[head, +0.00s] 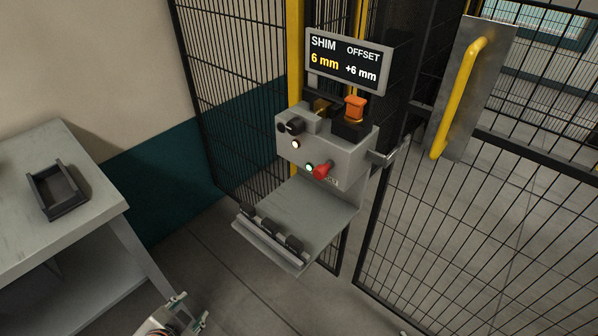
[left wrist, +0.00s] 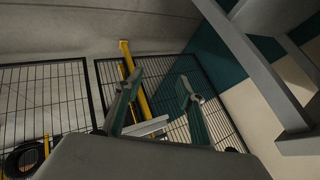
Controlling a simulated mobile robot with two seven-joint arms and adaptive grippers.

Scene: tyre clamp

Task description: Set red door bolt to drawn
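A red knob (head: 322,171) sits on the lower front of a grey control box (head: 345,150) on the fence post. A metal bar (head: 386,157) sticks out of the box's right side toward the mesh door (head: 470,215); I cannot tell how far it reaches into the door. My left gripper (head: 190,309) is low at the bottom edge, well below and left of the box. Its fingers are apart with nothing between them, as the left wrist view (left wrist: 158,95) also shows. Of my right gripper, at most a small tip shows at the bottom edge.
A display (head: 347,62) reading SHIM 6 mm, OFFSET +6 mm stands above the box. A grey shelf (head: 300,215) juts out below. A table (head: 30,225) with a dark tray (head: 58,190) stands left. The door has a yellow handle (head: 457,100).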

